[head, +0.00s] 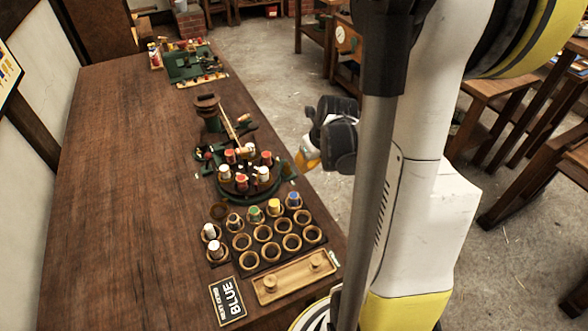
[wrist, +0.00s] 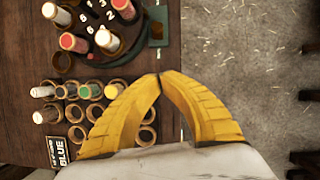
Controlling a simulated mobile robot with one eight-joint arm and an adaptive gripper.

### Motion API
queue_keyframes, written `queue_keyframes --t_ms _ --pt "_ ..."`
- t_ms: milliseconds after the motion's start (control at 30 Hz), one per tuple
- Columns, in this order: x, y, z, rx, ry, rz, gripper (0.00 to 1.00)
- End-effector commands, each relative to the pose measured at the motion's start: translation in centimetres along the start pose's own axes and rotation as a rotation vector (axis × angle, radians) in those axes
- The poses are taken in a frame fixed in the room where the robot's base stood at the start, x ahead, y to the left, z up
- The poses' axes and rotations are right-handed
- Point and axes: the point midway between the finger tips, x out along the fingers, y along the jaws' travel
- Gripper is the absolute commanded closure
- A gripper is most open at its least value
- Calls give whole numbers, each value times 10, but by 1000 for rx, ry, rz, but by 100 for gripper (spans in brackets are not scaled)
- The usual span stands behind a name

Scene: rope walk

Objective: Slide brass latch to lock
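I cannot pick out the brass latch for certain in either view. A round dark green stand (head: 262,192) with numbered spots holds several red-topped and white spools in the head view. Part of the stand (wrist: 97,50) shows at the top of the wrist view, with a small green plate (wrist: 157,32) at its right edge; any latch detail there is too small to tell. My gripper (wrist: 158,76) has its yellow fingertips together with nothing seen between them. In the head view my gripper (head: 308,161) hangs beyond the table's right edge, right of the stand, partly hidden by my arm.
A rack of ring holders (head: 262,233) with several coloured spools stands nearer me. A wooden tray (head: 293,279) and a BLUE sign (head: 228,301) lie in front. A green machine (head: 193,65) stands at the far end. The table's left side (head: 130,190) is clear.

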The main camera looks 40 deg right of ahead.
Motion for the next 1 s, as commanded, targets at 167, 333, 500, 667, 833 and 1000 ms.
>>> queue_keyframes --t_ms 167,333,500,667,833,1000 --pt "26 0 -1 -2 0 0 100" --pt "64 0 -1 -3 0 0 100" --pt "100 0 -1 -3 0 0 100" --pt "108 1 20 -3 0 1 100" --pt "112 0 34 -3 0 0 100" --pt "112 0 38 -2 0 0 100"
